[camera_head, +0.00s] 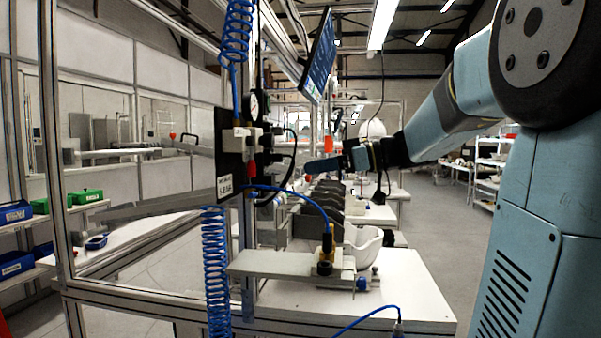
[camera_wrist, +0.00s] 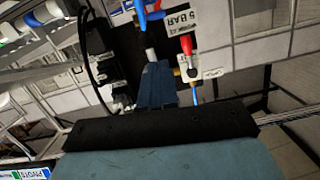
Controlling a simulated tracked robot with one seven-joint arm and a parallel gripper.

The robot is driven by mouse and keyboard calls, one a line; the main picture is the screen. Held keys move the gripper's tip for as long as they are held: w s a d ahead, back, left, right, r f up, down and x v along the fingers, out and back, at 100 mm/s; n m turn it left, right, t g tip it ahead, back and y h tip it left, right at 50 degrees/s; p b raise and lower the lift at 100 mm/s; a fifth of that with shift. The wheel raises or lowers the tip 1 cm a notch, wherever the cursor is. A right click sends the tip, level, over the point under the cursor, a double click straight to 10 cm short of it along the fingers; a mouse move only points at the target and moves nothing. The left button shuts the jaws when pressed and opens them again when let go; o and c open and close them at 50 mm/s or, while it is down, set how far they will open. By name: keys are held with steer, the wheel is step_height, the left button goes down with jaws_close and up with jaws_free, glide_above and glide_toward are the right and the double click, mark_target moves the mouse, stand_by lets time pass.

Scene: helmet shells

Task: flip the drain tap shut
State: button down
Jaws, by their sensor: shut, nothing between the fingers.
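A tap with a red lever (camera_wrist: 187,46) shows in the wrist view, just right of my fingertips. In the head view my gripper (camera_head: 312,166) is right of the dark panel.
A pressure gauge (camera_head: 253,105) and black hoses crowd the dark panel (camera_head: 229,150). A coiled blue hose (camera_head: 215,260) hangs left of the frame post. Below my gripper are dark curved shells (camera_head: 320,205), a white bowl (camera_head: 362,243) and a grey fixture plate (camera_head: 285,264).

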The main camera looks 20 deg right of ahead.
mark_target(256, 195)
steer(key=c, duration=1.6)
jaws_free()
steer(key=shift+s+d, duration=0.1)
steer(key=shift+d, duration=0.15)
steer(key=shift+o, duration=0.8)
steer(key=shift+w+f+m, duration=0.15)
steer(key=shift+w+m, duration=0.05)
steer(key=shift+m, duration=0.3)
steer(key=o, duration=0.3)
steer(key=w+m+g, duration=0.1)
steer(key=m, duration=0.1)
steer(key=w+a+f+m, duration=0.1)
steer(key=shift+f+m+g, duration=0.3)
steer(key=shift+m+g, duration=0.1)
steer(key=shift+o, duration=0.2)
steer(key=w+a+f+m+g, duration=0.1)
steer(key=a+m, duration=0.2)
steer(key=a, duration=0.1)
steer(key=w+a+f+m+g+y, duration=0.1)
steer(key=a+f+m, duration=0.1)
steer(key=a, duration=0.3)
steer(key=w+a+f+m+g+y, duration=0.1)
steer(key=a+m+g, duration=0.1)
steer(key=a+m, duration=0.2)
steer(key=shift+w+a+f, duration=0.15)
steer(key=shift+w+f, duration=0.1)
steer(key=shift+f, duration=0.15)
steer(key=shift+c, duration=0.3)
jaws_close()
